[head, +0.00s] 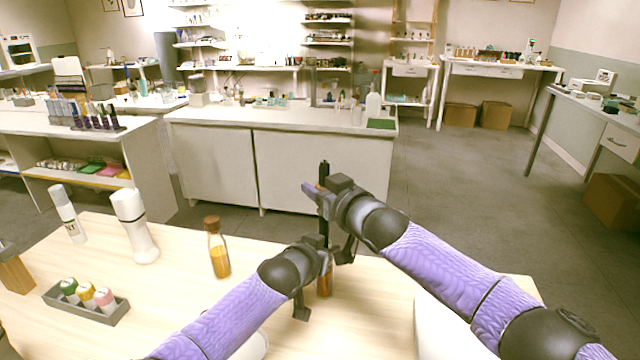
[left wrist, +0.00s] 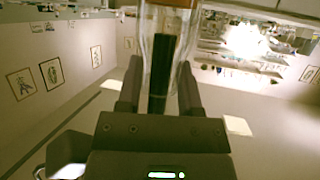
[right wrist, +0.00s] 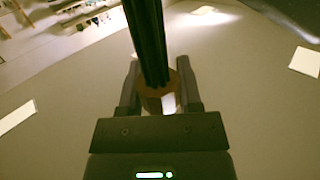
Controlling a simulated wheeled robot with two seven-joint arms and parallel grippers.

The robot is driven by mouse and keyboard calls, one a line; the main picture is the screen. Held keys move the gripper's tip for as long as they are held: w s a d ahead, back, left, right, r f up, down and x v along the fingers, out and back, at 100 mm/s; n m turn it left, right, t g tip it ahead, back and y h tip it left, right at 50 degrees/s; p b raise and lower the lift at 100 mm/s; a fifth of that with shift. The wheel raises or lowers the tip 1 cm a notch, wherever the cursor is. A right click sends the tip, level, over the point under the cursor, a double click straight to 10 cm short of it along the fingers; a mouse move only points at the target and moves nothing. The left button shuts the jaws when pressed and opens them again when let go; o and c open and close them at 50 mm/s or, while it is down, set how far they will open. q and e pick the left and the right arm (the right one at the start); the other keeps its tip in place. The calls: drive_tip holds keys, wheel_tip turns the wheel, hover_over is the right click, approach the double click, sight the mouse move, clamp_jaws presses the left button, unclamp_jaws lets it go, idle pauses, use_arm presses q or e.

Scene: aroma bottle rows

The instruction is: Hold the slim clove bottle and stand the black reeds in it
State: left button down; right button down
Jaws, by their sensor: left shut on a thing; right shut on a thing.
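The slim bottle (head: 324,284) holds amber liquid and stands upright, mostly hidden by my left gripper (head: 325,262). My left gripper is shut on it; its clear glass (left wrist: 184,48) shows between the fingers in the left wrist view. The black reeds (head: 324,172) stand about upright in my right gripper (head: 324,200), which is shut on them directly above the left one. In the right wrist view, the reeds (right wrist: 148,40) pass a brown round collar between the fingers. In the left wrist view, a dark length of reeds (left wrist: 159,80) shows through the bottle's glass, seemingly inside it.
On the wooden table (head: 180,300) stand a corked amber bottle (head: 218,255), a white bottle (head: 134,225), a labelled white bottle (head: 67,213), a grey tray (head: 95,312) with small coloured-cap bottles, and a wooden block (head: 14,272) at the left edge.

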drive_tip(key=shift+f, duration=2.45)
drive_tip(key=shift+r, duration=2.8)
drive_tip(key=shift+f, duration=2.75)
drive_tip(key=shift+c, duration=1)
unclamp_jaws()
drive_tip(key=shift+f, duration=0.1)
drive_tip(key=v, duration=1.2)
